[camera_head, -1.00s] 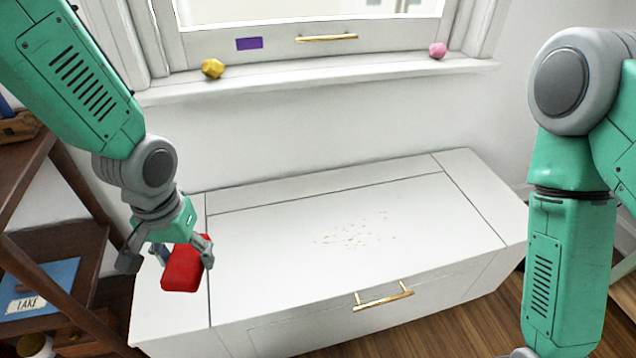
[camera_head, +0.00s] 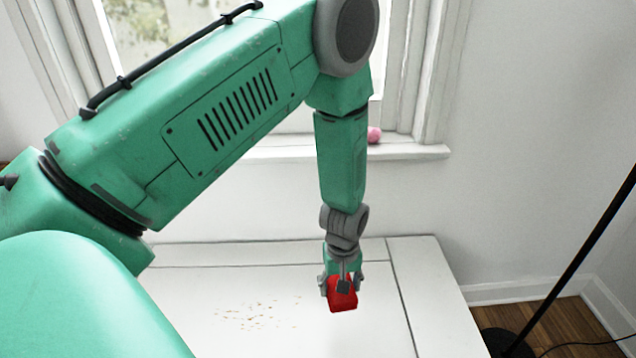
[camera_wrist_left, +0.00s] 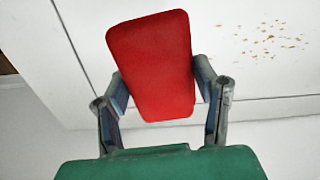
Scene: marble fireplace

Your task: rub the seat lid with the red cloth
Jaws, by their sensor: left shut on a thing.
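The white seat lid (camera_head: 300,335) lies across the lower part of the head view, with a patch of brown crumbs (camera_head: 258,315) on it. The crumbs also show at the upper right of the left wrist view (camera_wrist_left: 270,38). My left gripper (camera_head: 342,284) is shut on the red cloth (camera_head: 343,296), over the lid to the right of the crumbs and left of the right-hand seam. The cloth, a thick rounded pad, sits between both fingers in the left wrist view (camera_wrist_left: 152,65). I cannot tell whether it touches the lid. My right gripper is out of view.
The white wall and window sill (camera_head: 415,152) stand behind the seat, with a pink lump (camera_head: 374,135) on the sill. A black pole (camera_head: 575,265) rises from a dark base on the wooden floor at right. My left arm hides much of the left side.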

